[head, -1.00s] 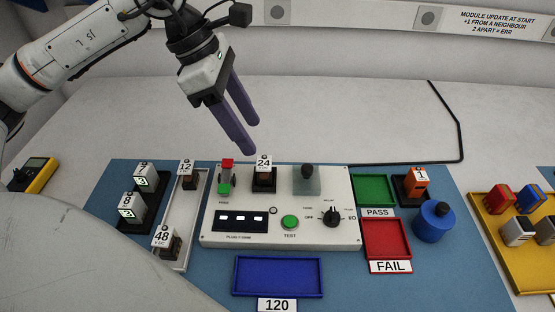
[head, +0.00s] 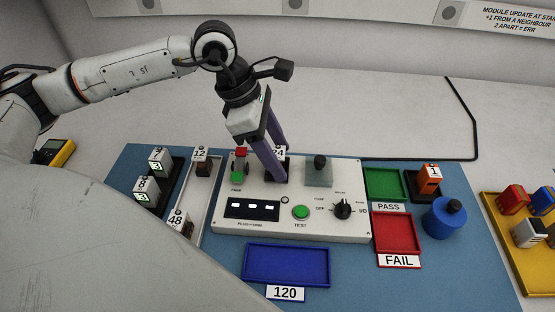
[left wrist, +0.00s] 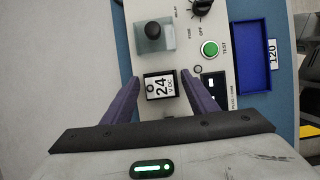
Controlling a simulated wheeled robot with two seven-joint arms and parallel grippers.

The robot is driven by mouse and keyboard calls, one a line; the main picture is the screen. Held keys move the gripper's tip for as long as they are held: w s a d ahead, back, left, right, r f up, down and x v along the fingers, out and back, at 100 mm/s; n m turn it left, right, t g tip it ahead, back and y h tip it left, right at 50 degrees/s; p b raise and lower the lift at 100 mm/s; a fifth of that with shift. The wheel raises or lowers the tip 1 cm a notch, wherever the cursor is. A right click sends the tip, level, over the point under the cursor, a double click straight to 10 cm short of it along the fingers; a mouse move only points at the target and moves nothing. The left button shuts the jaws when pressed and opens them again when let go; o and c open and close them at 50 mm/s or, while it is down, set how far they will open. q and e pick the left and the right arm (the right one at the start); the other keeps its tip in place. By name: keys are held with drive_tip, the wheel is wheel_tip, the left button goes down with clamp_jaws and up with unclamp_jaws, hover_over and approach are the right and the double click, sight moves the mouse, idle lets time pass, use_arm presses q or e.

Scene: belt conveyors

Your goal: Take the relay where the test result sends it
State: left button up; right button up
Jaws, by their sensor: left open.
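My left gripper (head: 279,172) is open over the test panel (head: 347,230). Its purple fingers straddle the block marked 24 (head: 281,153), which also shows between them in the left wrist view as 24 V DC (left wrist: 160,87). I cannot tell whether they touch it. A translucent grey block with a black knob (head: 319,172) stands to its right, a red-and-green piece (head: 239,168) to its left. The panel has a green TEST button (head: 301,212), a black dial (head: 343,208) and a small round lamp (head: 285,200) that looks unlit. The green PASS tray (head: 384,184) and red FAIL tray (head: 396,233) look empty.
The blue 120 tray (head: 287,265) is empty. An orange piece (head: 429,179), a blue cylinder (head: 444,217) and a yellow tray (head: 500,226) are right.

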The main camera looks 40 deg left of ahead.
sight(278, 153)
use_arm(q)
drive_tip(key=c, duration=1.1)
wheel_tip(278, 153, up, 10)
drive_tip(key=shift+r, duration=0.1)
